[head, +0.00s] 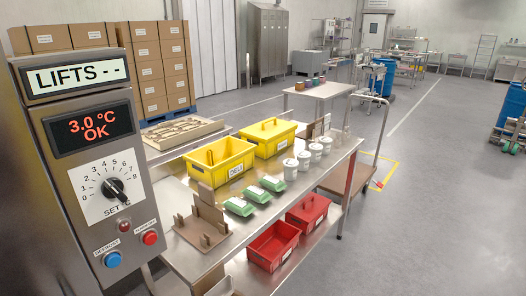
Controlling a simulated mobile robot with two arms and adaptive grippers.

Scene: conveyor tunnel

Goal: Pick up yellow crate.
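Two yellow crates stand side by side on the steel table. The nearer yellow crate (210,173) is open at the top, with a white label reading what looks like "DELI" on its right side. The farther yellow crate (281,146) sits just behind it to the right, with a small white label. Its top looks covered, with a raised bar across it. Both crates are upright. Neither of my grippers shows in the head view.
Green packs (239,206) and white tubs (304,161) line the table's right side. A brown rack (203,222) stands at its near end. Red bins (272,245) are on the lower shelf. A control panel (95,150) fills the left foreground.

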